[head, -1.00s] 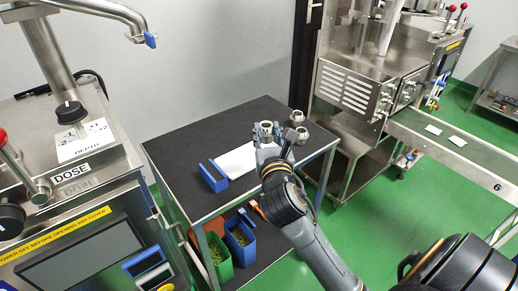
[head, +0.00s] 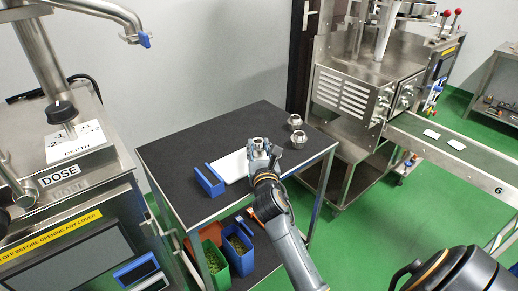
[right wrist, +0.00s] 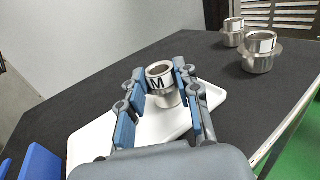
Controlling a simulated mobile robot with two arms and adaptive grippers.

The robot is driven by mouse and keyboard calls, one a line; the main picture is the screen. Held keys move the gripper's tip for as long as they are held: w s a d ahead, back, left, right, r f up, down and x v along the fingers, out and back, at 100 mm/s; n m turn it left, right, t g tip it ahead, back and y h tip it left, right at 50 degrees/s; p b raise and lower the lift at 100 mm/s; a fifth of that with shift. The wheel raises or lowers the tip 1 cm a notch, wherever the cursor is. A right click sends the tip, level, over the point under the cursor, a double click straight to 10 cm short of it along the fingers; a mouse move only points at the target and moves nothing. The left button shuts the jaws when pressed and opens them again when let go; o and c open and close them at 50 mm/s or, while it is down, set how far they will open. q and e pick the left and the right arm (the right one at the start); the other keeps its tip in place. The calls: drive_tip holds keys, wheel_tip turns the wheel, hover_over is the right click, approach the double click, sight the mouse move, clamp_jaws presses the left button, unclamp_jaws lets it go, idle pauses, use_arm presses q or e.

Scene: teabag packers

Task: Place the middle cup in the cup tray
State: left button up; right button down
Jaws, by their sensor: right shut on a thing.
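The middle cup, silver with a black M on a white band, shows in the right wrist view (right wrist: 164,84) and at the gripper's tip in the head view (head: 258,143). My right gripper (right wrist: 160,72) is shut on it, with blue-padded fingers on both sides, and the cup looks upright. The white cup tray (right wrist: 95,147) lies flat on the dark table below the cup; it also shows in the head view (head: 232,168). The cup is over the tray's far right part; I cannot tell whether its base touches. My left gripper is out of view.
Two other silver cups (right wrist: 260,54) (right wrist: 233,31) stand on the dark table (head: 190,145) right of the tray. A blue holder (head: 210,181) stands at the tray's left. Green (head: 212,255) and blue (head: 239,248) bins sit on the shelf below. A machine (head: 355,90) stands to the right.

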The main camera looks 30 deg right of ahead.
drive_tip(key=shift+f, duration=0.2)
drive_tip(key=c, duration=1)
unclamp_jaws()
drive_tip(key=shift+o, duration=0.2)
drive_tip(key=shift+r, duration=0.2)
drive_tip(key=v, duration=1.2)
